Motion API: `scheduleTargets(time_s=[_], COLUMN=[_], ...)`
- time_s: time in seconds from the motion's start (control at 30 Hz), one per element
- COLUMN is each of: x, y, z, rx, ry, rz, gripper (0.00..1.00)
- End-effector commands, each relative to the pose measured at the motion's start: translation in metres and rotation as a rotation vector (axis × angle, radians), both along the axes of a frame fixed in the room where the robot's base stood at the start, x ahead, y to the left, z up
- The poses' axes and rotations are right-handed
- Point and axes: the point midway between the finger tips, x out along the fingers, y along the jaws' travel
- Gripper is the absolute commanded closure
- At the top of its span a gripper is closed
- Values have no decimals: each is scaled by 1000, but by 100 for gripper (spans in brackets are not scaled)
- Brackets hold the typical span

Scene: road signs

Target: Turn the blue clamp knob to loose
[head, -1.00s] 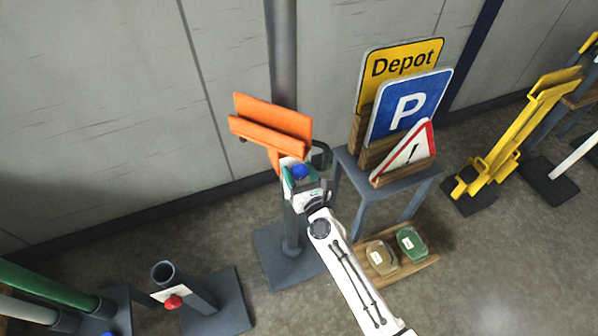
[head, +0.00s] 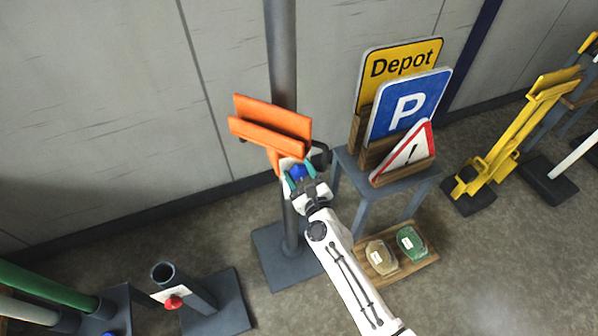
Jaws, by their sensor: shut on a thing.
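The blue clamp knob (head: 298,171) sits just below the orange bracket (head: 272,128) on the grey post. My gripper (head: 299,177) is at the knob, its teal-edged fingers on either side and shut on it. Part of the knob is hidden by the fingers. The white label area behind the knob is mostly covered, so the knob's marking cannot be read.
A grey stand (head: 393,180) holding Depot, P (head: 406,108) and warning signs is close on the right. A low wooden tray (head: 385,281) with two small containers lies on the floor. A tilted tube with a red knob (head: 173,303) stands at lower left.

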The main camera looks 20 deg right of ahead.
Motion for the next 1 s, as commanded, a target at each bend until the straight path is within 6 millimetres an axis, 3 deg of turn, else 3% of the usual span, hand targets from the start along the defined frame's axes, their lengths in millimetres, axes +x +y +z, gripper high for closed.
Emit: scheduleTargets(time_s=[1.0], x=[0], y=[-2], z=[4], rx=[-967], ry=[0], rz=[2], gripper=[75])
